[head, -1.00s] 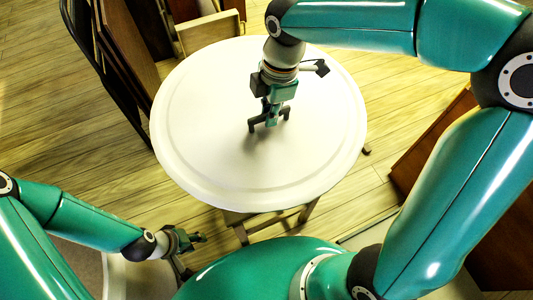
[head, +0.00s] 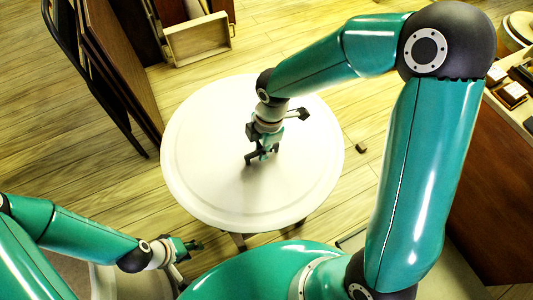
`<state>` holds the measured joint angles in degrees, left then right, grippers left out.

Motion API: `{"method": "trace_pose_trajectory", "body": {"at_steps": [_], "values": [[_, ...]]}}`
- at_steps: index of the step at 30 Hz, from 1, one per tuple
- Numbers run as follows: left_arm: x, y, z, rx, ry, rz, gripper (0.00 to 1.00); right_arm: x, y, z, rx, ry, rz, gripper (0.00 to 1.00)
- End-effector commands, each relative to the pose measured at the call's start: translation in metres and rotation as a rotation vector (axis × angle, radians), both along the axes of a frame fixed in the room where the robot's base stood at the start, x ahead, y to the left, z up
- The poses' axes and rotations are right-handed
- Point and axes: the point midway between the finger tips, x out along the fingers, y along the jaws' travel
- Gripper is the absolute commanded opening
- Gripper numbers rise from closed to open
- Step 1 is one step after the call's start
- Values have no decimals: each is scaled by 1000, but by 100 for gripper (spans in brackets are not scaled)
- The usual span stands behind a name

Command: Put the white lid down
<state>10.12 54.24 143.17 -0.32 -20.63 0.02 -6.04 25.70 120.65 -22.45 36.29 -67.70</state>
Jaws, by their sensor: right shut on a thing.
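The white lid (head: 205,185) is a large round disc with a raised rim ring, in the middle of the head view. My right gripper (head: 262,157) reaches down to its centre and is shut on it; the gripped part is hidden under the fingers. The lid looks about level. Wooden leg-like parts show under its near edge, but I cannot tell whether the lid touches anything below. My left gripper (head: 190,247) is low at the left, apart from the lid, too small and dark to tell whether open or shut.
Wooden boards (head: 118,70) lean in a dark frame at the left. An open wooden box (head: 199,40) lies at the top. A small dark block (head: 361,148) is on the plank floor right of the lid. A bench with small items (head: 511,92) stands at the right.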

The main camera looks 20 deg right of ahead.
Motion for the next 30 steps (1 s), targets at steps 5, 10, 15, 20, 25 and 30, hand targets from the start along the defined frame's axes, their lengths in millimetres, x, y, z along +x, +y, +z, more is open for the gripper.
{"method": "trace_pose_trajectory", "body": {"at_steps": [5, 10, 15, 20, 25, 30], "values": [[0, 0, -8, 0, 0, 0, 40, 0, 0, -27, 0, 1, -1, 0], [0, 0, -8, 0, 0, 0, 40, 0, 0, -34, 1, -3, 0, 0], [0, 0, -8, 0, 0, 0, 40, 0, 0, -34, 0, -3, 0, 0], [0, 0, -9, 0, 0, 0, 40, -1, -1, -35, 0, 1, -1, 28], [0, 0, -9, 0, 0, 0, 40, -1, -1, -35, 0, 1, -1, 36], [0, 0, -8, 0, 0, 0, 40, -1, -1, -34, 0, 1, -1, 36]]}}
